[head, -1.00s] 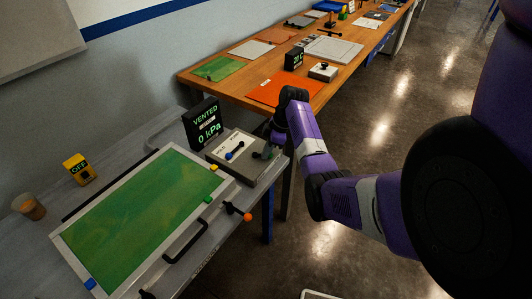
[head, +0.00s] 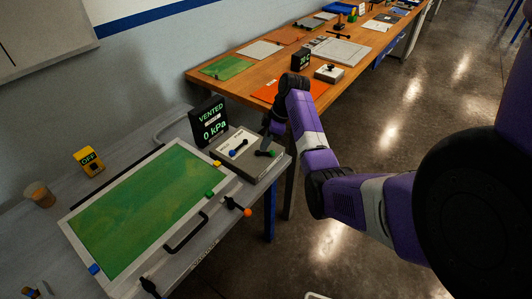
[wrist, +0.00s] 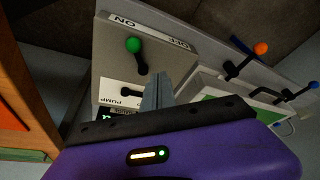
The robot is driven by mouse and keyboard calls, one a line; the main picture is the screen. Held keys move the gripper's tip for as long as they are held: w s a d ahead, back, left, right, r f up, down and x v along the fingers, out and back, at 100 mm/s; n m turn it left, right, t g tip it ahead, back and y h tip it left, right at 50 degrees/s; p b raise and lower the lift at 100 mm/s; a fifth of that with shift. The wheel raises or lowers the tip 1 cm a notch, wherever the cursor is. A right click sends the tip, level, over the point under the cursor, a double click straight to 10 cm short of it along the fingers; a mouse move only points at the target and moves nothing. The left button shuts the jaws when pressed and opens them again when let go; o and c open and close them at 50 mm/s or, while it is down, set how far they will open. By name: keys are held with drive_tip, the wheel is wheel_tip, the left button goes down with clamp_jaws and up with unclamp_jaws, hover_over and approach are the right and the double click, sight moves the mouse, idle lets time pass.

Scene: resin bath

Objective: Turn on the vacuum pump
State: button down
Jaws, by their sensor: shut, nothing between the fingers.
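The grey pump box (head: 240,165) sits at the right end of the grey bench. Its green-knobbed lever (head: 268,153) also shows in the wrist view (wrist: 134,45), between the ON label (wrist: 123,20) and the OFF label (wrist: 180,43), leaning to the ON side. Contact cannot be told.
A black display (head: 210,122) reads VENTED, 0 kPa. A yellow box (head: 89,161) reads OFF. A framed green panel (head: 74,228) with an orange-knobbed lever (head: 247,212) fills the bench left of the pump box. A wooden table (head: 229,86) stands behind.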

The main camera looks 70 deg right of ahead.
drive_tip(key=r, duration=0.1)
drive_tip(key=d+r, duration=0.1)
drive_tip(key=r, duration=0.2)
drive_tip(key=shift+s+d+r+b, duration=0.2)
drive_tip(key=shift+d+r+b, duration=0.15)
drive_tip(key=shift+r, duration=0.05)
